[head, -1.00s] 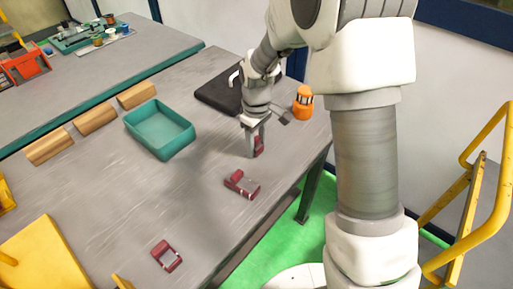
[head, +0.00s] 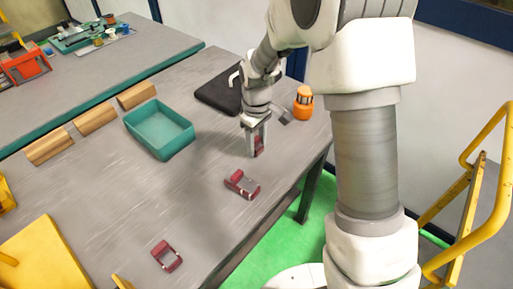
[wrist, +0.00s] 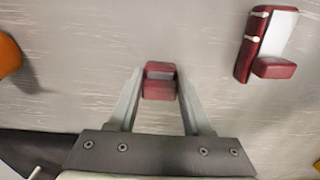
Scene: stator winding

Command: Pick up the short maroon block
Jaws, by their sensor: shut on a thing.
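My gripper (head: 257,146) points down at the table, toward its far right part. It is shut on a short maroon block (wrist: 159,82), which sits between the two fingertips in the wrist view. In the head view the fingers partly hide this block (head: 259,143). I cannot tell whether it touches the table. A longer maroon block with a pale grey face (head: 242,184) lies nearer, and it shows at the upper right of the wrist view (wrist: 267,45). Another small maroon piece (head: 166,256) lies near the table's front.
A teal tray (head: 160,148) stands left of my gripper, with several wooden blocks (head: 94,120) behind it. An orange object (head: 303,103) and a black pad (head: 217,97) are near the far edge. The middle of the grey table (head: 130,195) is clear.

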